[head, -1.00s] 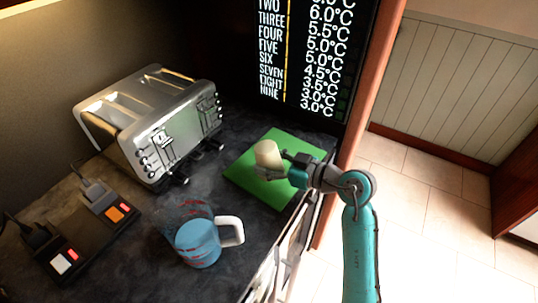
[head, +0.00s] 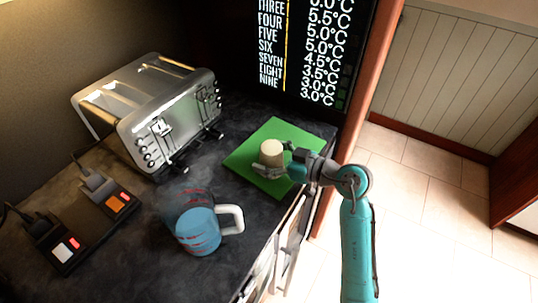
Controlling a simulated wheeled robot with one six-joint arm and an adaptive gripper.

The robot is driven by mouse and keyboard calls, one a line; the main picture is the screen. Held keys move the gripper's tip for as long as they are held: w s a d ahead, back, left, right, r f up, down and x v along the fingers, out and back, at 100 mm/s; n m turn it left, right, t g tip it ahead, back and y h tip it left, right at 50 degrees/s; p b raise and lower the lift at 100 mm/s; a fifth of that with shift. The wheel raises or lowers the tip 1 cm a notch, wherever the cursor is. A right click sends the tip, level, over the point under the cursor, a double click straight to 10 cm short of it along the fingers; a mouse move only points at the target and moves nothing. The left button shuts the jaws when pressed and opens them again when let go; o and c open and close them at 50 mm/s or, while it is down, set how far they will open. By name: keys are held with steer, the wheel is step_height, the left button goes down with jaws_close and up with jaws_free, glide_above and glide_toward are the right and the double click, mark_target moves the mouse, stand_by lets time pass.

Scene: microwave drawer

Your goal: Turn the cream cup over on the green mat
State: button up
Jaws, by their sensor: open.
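The cream cup (head: 271,150) stands upright-looking on the green mat (head: 249,157), near its middle. Its pale top shows as a round face; I cannot tell for sure whether that is its base or its mouth. My gripper (head: 275,160) is open at the cup's right and front side, with its fingers low around it and close to the mat. One finger is in front of the cup and the other is partly hidden behind it. Whether the fingers touch the cup is too small to tell.
A silver toaster (head: 165,125) stands to the left of the mat. A blue jug (head: 199,232) with a white handle is in front. A power strip (head: 90,228) with plugs lies at the left. A dark panel with temperatures (head: 305,50) rises behind the mat. The counter's edge is at the right.

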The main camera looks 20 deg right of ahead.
steer(key=v, duration=1.2)
steer(key=shift+f, duration=0.15)
